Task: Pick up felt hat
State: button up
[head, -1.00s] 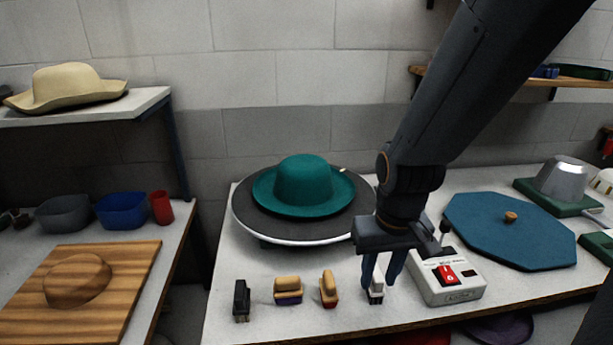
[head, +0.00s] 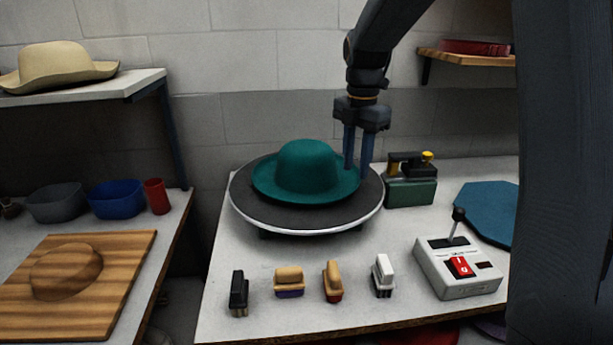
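The teal felt hat (head: 305,170) sits brim down on a round dark turntable (head: 290,217) with a pale rim, at the back of the white table. My gripper (head: 357,168) points straight down at the right edge of the hat's brim. Its two blue fingers are spread with a narrow gap between them. The fingertips are at about brim height, and the brim edge appears to reach between or beside them. I cannot tell whether they touch the felt.
Several brushes, including a white one (head: 383,276), stand along the table front. A switch box (head: 459,266) with an upright lever is at right. A green-based device (head: 410,180) stands behind my gripper's right side. My arm hides the far right.

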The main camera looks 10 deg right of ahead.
aim_at(353, 188)
jog(key=shift+w+r+n, duration=0.4)
jog(key=shift+w+n, duration=0.4)
jog(key=shift+n, duration=0.2)
jog(key=shift+w+n, duration=0.1)
jog(key=shift+n, duration=0.2)
jog(key=shift+d+f+p, duration=0.2)
jog(key=shift+f+p, duration=0.9)
jog(key=shift+f, duration=2.7)
grip_shut()
